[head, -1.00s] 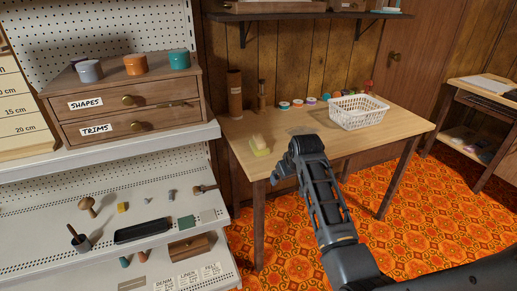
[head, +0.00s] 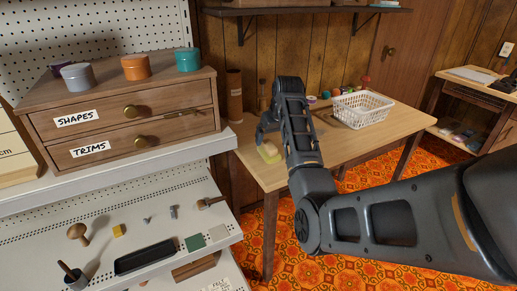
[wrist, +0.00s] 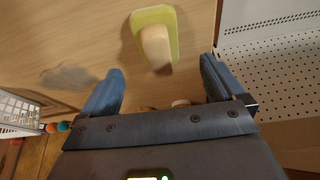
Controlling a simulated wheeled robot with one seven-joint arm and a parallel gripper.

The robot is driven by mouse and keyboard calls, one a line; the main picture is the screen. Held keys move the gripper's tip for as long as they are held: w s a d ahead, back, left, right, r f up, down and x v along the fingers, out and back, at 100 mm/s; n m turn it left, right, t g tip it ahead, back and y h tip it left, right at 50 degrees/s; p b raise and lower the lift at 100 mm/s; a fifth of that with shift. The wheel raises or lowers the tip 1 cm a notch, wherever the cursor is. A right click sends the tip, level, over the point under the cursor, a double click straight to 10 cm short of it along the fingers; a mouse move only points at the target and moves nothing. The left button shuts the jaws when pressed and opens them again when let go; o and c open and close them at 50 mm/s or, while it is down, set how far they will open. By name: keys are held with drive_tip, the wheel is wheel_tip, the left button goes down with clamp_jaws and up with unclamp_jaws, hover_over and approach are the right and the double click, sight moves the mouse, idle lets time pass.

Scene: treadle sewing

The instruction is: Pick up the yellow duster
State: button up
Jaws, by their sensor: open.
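The yellow duster (head: 270,154), a yellow-green pad with a pale rounded grip on top, lies on the wooden table (head: 330,150) near its left end. It also shows in the wrist view (wrist: 173,22), at the top and slightly beyond the fingertips. My gripper (head: 262,128) is above the table close to the duster, and partly hides it in the head view. In the wrist view its two blue-grey fingers (wrist: 160,72) are spread wide with nothing between them; the duster is apart from both.
A white basket (head: 362,110) stands right of my arm on the table. The shelf unit (head: 190,148) with a wooden drawer chest (head: 130,105) is close on the left. A brown cylinder (head: 234,95) stands behind the duster. Small items sit on the lower shelf.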

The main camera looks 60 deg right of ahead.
sight(268, 141)
drive_tip(key=shift+w+d+f, duration=0.1)
drive_tip(key=shift+w+f, duration=0.15)
drive_tip(key=shift+f, duration=0.1)
drive_tip(key=shift+d+x, duration=0.1)
drive_tip(key=shift+x, duration=1.6)
drive_tip(key=shift+d+x, duration=0.15)
drive_tip(key=shift+x, duration=1.55)
drive_tip(key=shift+w+r, duration=0.1)
drive_tip(key=shift+c, duration=0.3)
drive_tip(key=c, duration=1.1)
drive_tip(key=shift+r, duration=0.1)
wheel_tip(268, 141, up, 4)
drive_tip(key=shift+d+r, duration=0.15)
drive_tip(key=s+d+r+b, duration=0.1)
drive_tip(key=s+d+r, duration=0.3)
drive_tip(key=d, duration=0.6)
wheel_tip(268, 141, up, 2)
drive_tip(key=shift+s+d+r+b, duration=0.2)
drive_tip(key=shift+s+r+b, duration=0.05)
drive_tip(key=shift+s+b, duration=0.1)
